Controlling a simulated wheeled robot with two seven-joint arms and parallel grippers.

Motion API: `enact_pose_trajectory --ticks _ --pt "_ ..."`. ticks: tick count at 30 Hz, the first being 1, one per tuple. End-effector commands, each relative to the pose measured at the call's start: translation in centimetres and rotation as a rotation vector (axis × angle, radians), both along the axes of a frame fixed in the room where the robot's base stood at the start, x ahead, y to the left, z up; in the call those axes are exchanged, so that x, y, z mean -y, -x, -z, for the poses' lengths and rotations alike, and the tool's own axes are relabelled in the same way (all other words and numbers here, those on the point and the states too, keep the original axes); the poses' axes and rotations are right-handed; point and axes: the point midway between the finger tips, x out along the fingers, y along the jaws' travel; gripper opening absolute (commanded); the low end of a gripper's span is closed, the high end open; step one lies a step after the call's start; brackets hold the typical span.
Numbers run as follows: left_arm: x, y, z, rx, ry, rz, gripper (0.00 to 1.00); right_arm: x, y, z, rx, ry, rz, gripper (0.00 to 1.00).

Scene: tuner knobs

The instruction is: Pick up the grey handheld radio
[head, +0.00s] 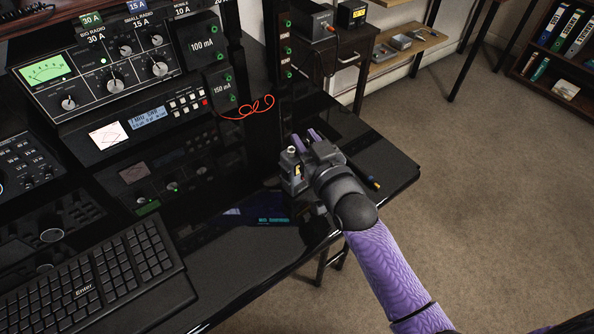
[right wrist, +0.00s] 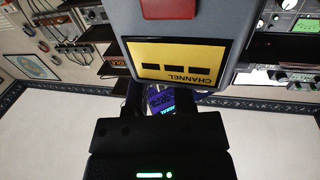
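The grey handheld radio (right wrist: 222,80) fills the upper middle of the right wrist view, close up. Its yellow screen marked CHANNEL (right wrist: 178,62) reads upside down there, with a red part (right wrist: 170,8) above it. In the head view the radio (head: 291,176) is small and grey, at my right gripper (head: 308,139), over the right part of the desk. Purple fingers show just beyond the radio's top. The radio hides the fingertips in the wrist view, so I cannot tell whether they are shut on it. My left gripper is not in view.
A black desk (head: 240,280) carries a keyboard (head: 90,270) at the front left and a radio panel (head: 110,75) at the back. A red coiled wire (head: 252,107) hangs near the gripper. Carpeted floor (head: 470,200) is open to the right.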

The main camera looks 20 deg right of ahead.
Motion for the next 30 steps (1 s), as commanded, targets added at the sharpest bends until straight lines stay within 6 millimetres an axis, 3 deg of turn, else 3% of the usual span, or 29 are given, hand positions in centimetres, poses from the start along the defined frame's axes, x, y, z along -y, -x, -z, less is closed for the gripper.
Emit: enact_pose_trajectory --ticks 7,11,12,30 --pt "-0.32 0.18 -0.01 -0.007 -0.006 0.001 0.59 -0.05 -0.29 -0.08 -0.001 0.001 0.000 0.29" --pt "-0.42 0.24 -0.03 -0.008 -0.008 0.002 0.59 -0.05 -0.28 -0.08 -0.001 0.001 0.000 0.02" --pt "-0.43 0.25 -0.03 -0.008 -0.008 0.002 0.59 -0.05 -0.28 -0.08 -0.001 0.001 0.000 0.00" --pt "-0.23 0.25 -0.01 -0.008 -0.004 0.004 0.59 -0.05 -0.25 -0.05 -0.001 0.001 0.000 0.00"
